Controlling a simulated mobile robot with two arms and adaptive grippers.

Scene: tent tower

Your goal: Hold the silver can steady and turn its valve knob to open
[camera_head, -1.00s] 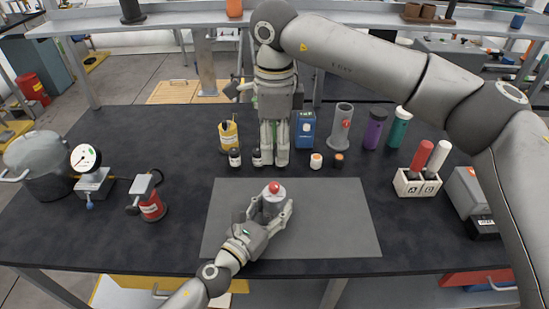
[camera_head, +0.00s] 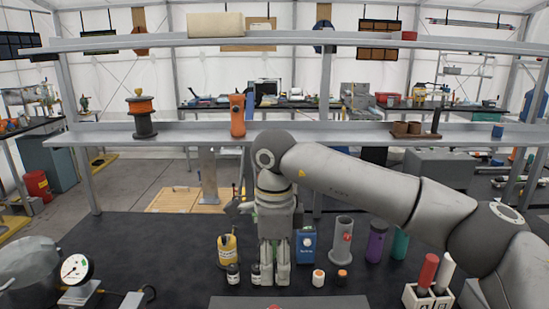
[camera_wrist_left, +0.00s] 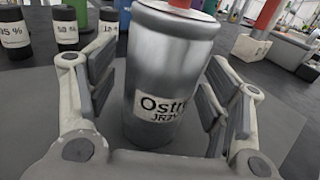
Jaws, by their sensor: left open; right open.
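The silver can (camera_wrist_left: 165,65) stands upright on the grey mat (camera_wrist_left: 50,120) in the left wrist view, with a label on its front. A red part (camera_wrist_left: 180,4) on its top is cut off by the frame's upper edge. My left gripper (camera_wrist_left: 157,82) is open, with its fingers on either side of the can; I cannot tell whether they touch it. In the head view, only a sliver of red shows at the bottom edge.
Near my right gripper stand a yellow can (camera_head: 227,251), small dark bottles (camera_head: 233,274), a blue box (camera_head: 305,244), a grey cylinder (camera_head: 341,241) and a purple bottle (camera_head: 376,242). A gauge (camera_head: 76,269) and pot (camera_head: 28,266) stand left. A shelf (camera_head: 190,132) crosses behind.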

